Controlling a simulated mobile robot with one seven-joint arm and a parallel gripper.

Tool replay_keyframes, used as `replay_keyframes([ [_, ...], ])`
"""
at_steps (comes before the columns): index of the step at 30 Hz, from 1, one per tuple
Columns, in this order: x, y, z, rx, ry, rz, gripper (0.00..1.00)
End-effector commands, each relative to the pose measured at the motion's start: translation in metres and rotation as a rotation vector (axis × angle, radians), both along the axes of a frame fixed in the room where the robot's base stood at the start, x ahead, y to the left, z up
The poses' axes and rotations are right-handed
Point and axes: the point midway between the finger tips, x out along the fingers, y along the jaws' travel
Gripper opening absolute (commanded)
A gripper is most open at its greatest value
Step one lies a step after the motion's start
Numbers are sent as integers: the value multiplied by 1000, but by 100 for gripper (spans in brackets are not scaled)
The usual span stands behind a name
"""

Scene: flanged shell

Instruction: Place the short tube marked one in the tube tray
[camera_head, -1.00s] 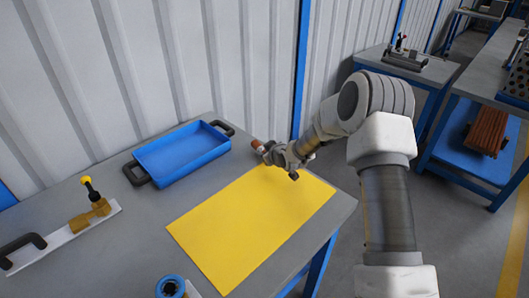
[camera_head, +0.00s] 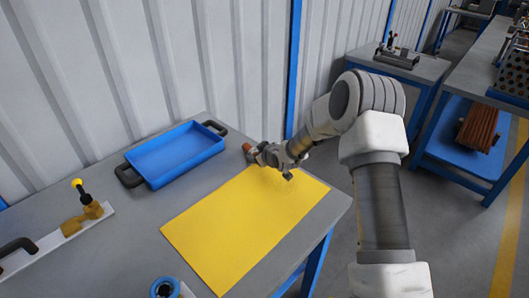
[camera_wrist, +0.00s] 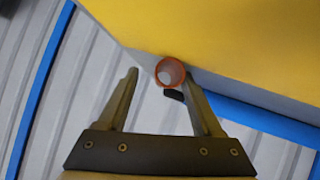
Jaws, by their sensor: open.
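A short reddish-brown tube (camera_head: 247,147) stands on the grey bench by the far corner of the yellow mat. In the wrist view it shows end-on as an orange ring (camera_wrist: 170,72) with a pale inside. No mark on it can be read. My gripper (camera_head: 261,154) is low over the far edge of the mat, close to the tube. In the wrist view its jaws (camera_wrist: 160,78) are apart, and the tube appears between the fingertips, nearer the right one. Whether they touch is unclear. The blue tray (camera_head: 178,156) with black handles lies left of the tube and looks empty.
The yellow mat (camera_head: 240,225) covers the bench's right part. A white strip (camera_head: 50,242) with a brass fitting and black handle lies at left. A blue ring-shaped part (camera_head: 165,287) is at the near edge. The corrugated wall (camera_head: 170,60) stands close behind the bench.

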Motion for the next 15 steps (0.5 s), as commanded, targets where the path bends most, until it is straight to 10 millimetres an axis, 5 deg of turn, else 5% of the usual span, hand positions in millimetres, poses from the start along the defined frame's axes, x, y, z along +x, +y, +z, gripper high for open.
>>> replay_keyframes([
  [15, -64, -30, 53, 0, -4, -3, 67],
])
